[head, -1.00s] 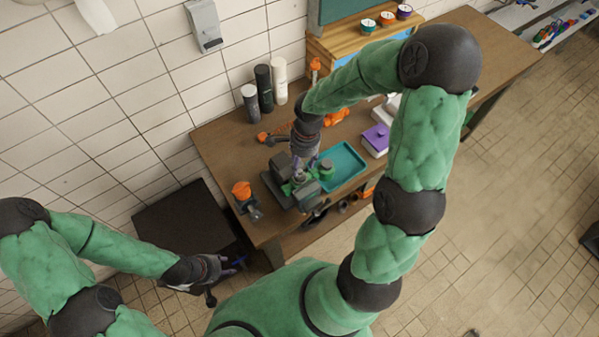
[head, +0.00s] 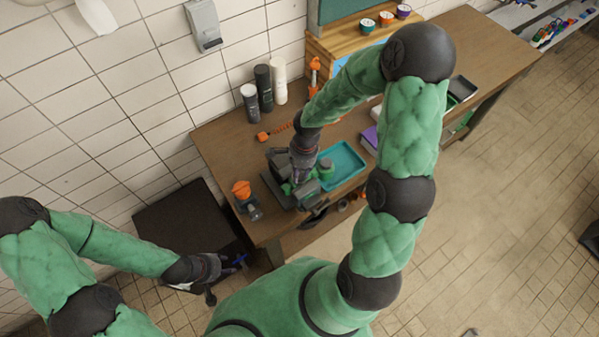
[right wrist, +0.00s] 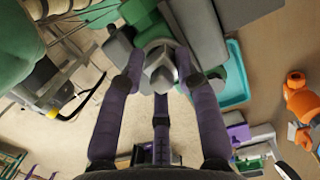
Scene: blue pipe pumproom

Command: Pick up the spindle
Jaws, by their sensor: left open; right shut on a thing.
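My right gripper (right wrist: 158,88) is shut on a grey, faceted metal part, which looks like the spindle (right wrist: 159,66); its fingers close around it in the right wrist view. The part's lower end is hard to see. In the head view my right gripper (head: 300,178) is low over a dark grey vise-like fixture (head: 277,188) at the near left of the bench. The gripper and wrist hide most of the spindle there. Green parts show beside the fixture. My left gripper (head: 240,262) is open and empty, low beside the bench by a dark stand.
An orange-topped item (head: 241,190) stands at the left corner of the brown bench (head: 225,140). Several bottles (head: 264,88) stand along the wall. A purple-lidded box (head: 369,138) lies further right.

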